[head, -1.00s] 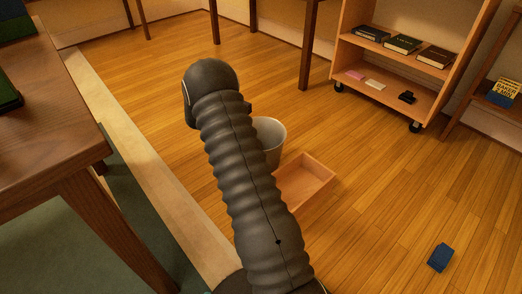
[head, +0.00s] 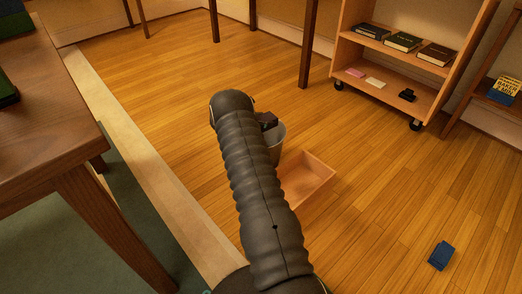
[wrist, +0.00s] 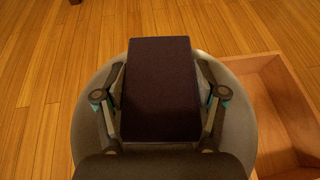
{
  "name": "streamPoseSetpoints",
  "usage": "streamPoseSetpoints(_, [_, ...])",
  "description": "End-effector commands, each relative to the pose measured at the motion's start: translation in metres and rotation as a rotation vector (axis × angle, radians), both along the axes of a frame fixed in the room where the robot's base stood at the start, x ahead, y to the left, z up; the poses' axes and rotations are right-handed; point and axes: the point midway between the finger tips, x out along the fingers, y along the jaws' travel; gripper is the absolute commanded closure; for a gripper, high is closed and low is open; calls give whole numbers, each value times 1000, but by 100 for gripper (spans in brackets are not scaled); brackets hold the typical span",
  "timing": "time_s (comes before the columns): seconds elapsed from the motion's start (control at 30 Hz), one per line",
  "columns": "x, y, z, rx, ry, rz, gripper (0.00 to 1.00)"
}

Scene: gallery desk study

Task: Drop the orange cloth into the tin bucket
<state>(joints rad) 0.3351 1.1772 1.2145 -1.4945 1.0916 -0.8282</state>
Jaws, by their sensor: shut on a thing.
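My gripper (wrist: 160,103) is shut on a dark, nearly black rectangular block (wrist: 160,85), seen between its two fingers in the wrist view. The tin bucket (wrist: 84,125) is a grey round pail directly below, its rim showing on both sides of the block. In the head view the bucket (head: 278,147) stands on the floor, partly hidden behind my arm, with a dark shape over its rim. I see no orange cloth in any view. The bucket's inside is mostly hidden.
An open wooden tray (head: 318,174) stands right of the bucket, close to it. A blue block (head: 441,255) lies on the floor at lower right. A wheeled shelf (head: 385,88) with books stands at the back right. A wooden desk (head: 45,120) is at left.

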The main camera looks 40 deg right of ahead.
Motion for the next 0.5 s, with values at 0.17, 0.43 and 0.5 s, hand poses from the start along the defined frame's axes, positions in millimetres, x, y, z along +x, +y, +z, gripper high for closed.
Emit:
streamPoseSetpoints(0.17, [0, 0, -18, -1, -1, 1, 66])
streamPoseSetpoints(0.43, [0, 0, -21, -1, -2, 0, 66])
streamPoseSetpoints(0.5, [0, 0, -21, -1, -2, 0, 66])
